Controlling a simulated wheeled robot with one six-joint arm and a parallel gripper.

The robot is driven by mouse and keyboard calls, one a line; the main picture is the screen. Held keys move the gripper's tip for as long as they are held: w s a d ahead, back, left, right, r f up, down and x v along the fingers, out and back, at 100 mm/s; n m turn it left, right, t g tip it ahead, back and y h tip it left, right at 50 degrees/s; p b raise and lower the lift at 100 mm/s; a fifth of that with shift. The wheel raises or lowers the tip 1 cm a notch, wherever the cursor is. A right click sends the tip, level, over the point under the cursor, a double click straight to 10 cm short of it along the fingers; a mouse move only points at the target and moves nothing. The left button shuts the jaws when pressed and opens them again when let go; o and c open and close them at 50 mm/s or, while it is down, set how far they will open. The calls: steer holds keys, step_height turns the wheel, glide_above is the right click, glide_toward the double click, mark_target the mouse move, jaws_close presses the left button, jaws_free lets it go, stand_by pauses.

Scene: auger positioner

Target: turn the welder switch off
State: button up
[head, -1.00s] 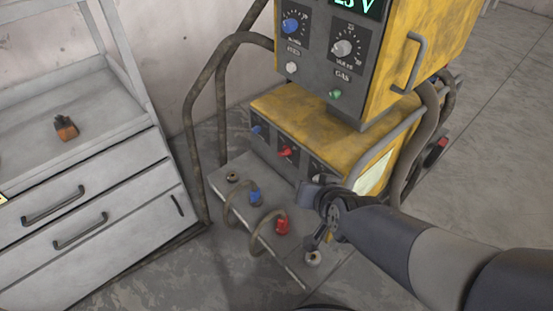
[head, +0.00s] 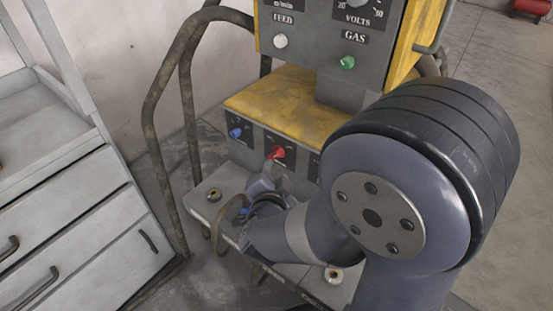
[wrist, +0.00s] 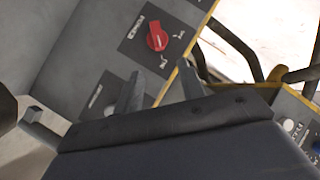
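The welder (head: 290,110) is a yellow and grey machine with a lower front panel. A red rotary switch (head: 277,153) sits on a dark plate on that panel. A red knob also shows large in the wrist view (wrist: 157,40), on a black labelled plate; the label is too tilted to read surely. My gripper (wrist: 160,85) is open and empty, its two fingers spread below the red knob and apart from it in that view. In the head view my gripper (head: 262,185) is just below the red switch, partly hidden by my own arm.
A blue knob (head: 236,132) sits left of the red switch. A bent tube frame (head: 160,130) stands at the welder's left. Sockets (head: 214,194) line the front shelf. A grey drawer cabinet (head: 80,210) is at the left. Upper panel bears a green gas knob (head: 347,62).

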mark_target(279, 155)
steer(key=b+x, duration=0.2)
steer(key=x, duration=0.7)
steer(key=shift+c, duration=0.2)
steer(key=shift+s, duration=0.1)
jaws_close()
